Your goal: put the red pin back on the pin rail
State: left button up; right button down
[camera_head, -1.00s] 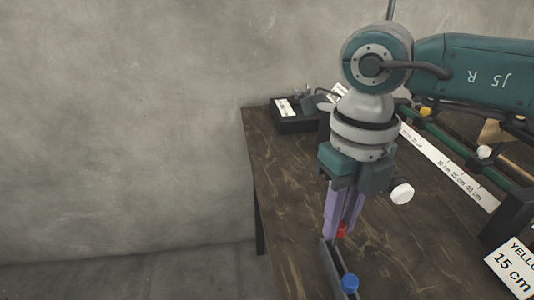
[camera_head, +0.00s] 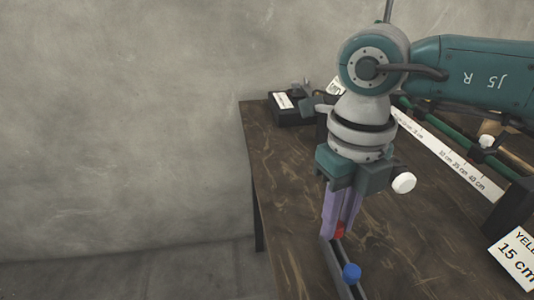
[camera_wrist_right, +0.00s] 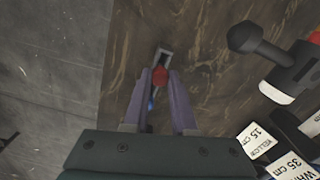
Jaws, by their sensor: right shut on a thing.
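The red pin (camera_head: 340,230) is between the purple fingers of my right gripper (camera_head: 338,232), at the far end of the pin rail. In the right wrist view the red pin (camera_wrist_right: 160,76) shows between the fingertips, and my right gripper (camera_wrist_right: 162,84) is shut on it. The pin rail (camera_head: 335,262) is a narrow dark bar on the wooden table. A blue pin (camera_head: 351,272) stands on the rail nearer to the camera. I cannot tell whether the red pin is seated in the rail. My left gripper is not in view.
A ruler strip (camera_head: 450,160) and a green bar (camera_head: 440,135) lie to the right. A sign reading 15 cm (camera_head: 515,262) stands at the right edge. A black device (camera_head: 290,108) sits at the back left corner. The table's left edge is close to the rail.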

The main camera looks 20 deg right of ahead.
jog(key=shift+f+b, duration=0.7)
jog(key=shift+f, duration=0.2)
jog(key=c, duration=0.6)
grip_release()
jog(key=shift+c, duration=0.2)
jog(key=shift+r, duration=0.15)
notch_tip(320, 180, up, 10)
jog(key=shift+f+p, duration=0.1)
jog(key=shift+p, duration=0.45)
